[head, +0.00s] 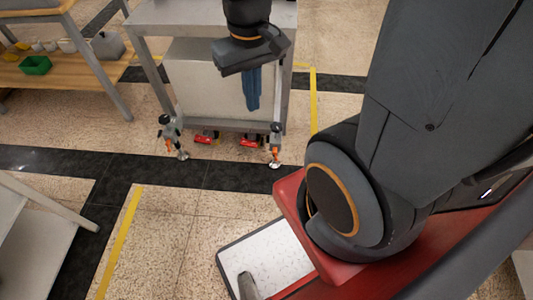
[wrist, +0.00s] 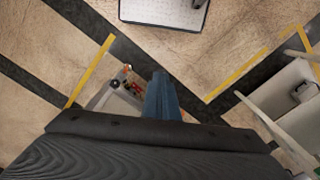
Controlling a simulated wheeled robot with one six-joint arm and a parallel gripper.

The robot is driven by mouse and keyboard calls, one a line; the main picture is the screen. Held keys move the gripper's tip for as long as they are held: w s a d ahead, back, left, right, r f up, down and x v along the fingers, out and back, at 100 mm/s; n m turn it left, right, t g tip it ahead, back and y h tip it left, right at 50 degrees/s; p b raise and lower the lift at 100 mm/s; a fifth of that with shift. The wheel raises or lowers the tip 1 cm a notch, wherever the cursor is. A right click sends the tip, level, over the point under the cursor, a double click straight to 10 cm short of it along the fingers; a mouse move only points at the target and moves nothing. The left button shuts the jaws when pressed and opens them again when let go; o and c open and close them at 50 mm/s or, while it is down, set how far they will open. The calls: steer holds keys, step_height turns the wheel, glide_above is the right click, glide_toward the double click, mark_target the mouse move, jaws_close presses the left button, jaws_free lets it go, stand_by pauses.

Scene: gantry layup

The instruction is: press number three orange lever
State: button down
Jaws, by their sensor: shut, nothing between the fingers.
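A grey metal cart (head: 290,60) on caster wheels stands at the top middle of the head view. Small orange parts show low on its left caster (head: 168,146) and right caster (head: 275,152). Two red pieces, one left (head: 206,137) and one right (head: 248,140), sit between them. I cannot read any number on these parts. My gripper (head: 252,104) has blue fingers, shut and empty, pointing down in front of the cart's pale panel, above the red pieces in the picture. In the wrist view the shut fingers (wrist: 158,76) partly cover the cart; tiny orange and red parts show left of them.
A wooden shelf (head: 60,72) with a green bin (head: 35,65) and several cups stands at the upper left. A grey table (head: 35,235) is at the lower left. Yellow floor tape (head: 120,240) and dark strips mark the speckled floor. Floor before the cart is clear.

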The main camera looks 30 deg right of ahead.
steer(key=w+d+f+n+g+h+b, duration=0.1)
steer(key=w+d+f+n+b, duration=0.2)
steer(key=w+f+b, duration=0.6)
steer(key=w+d+f+n+g+h+b, duration=0.1)
steer(key=w+d+f+b, duration=0.4)
steer(key=f, duration=2.4)
steer(key=w+d+f+n+g+h+b, duration=0.1)
steer(key=w+d+f+n+b, duration=0.3)
steer(key=w+f+b, duration=1)
step_height(320, 180, down, 6)
steer(key=b, duration=0.7)
steer(key=shift+w+n+h+b, duration=0.3)
steer(key=shift+w, duration=0.05)
steer(key=shift+d+f, duration=0.1)
steer(key=shift+f, duration=0.05)
steer(key=s+d+f+b, duration=0.5)
steer(key=f, duration=0.3)
steer(key=shift+s+d+f+b, duration=0.15)
steer(key=shift+s+d+b, duration=0.2)
steer(key=shift+s, duration=0.05)
